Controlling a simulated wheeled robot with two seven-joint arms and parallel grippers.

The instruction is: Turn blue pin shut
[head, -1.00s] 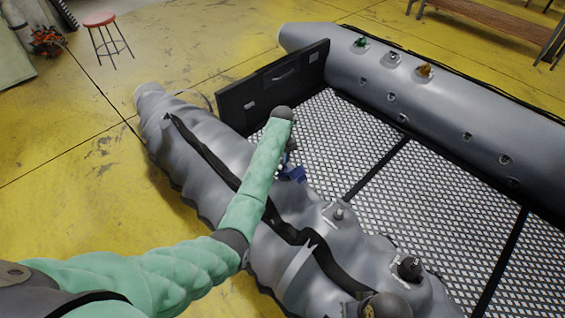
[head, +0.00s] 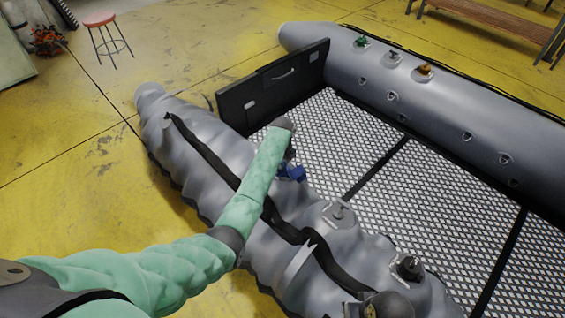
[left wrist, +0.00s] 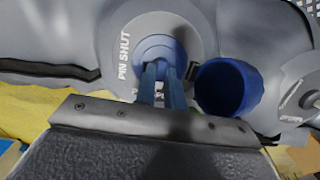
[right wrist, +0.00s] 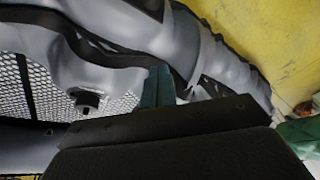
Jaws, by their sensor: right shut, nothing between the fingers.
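The blue pin (left wrist: 158,50) sits in the middle of a round grey valve marked "PIN SHUT" (left wrist: 123,57) in the left wrist view. An open blue cap (left wrist: 226,86) hangs to the right of the valve. My left gripper's fingers (left wrist: 162,82) reach to the pin with a narrow gap between them; whether they press on it is unclear. In the head view the blue parts (head: 292,172) show beside my left arm, on the near tube; the arm hides most of the valve. My right gripper (right wrist: 160,84) is shut and empty above the near tube.
The grey near tube (head: 170,118) is wrinkled, with a black strap, a grey valve (head: 338,212) and a dark one (head: 410,266). The far tube (head: 450,105) carries green (head: 361,41) and orange (head: 424,69) valve parts. A red stool (head: 102,22) stands far back on open yellow floor.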

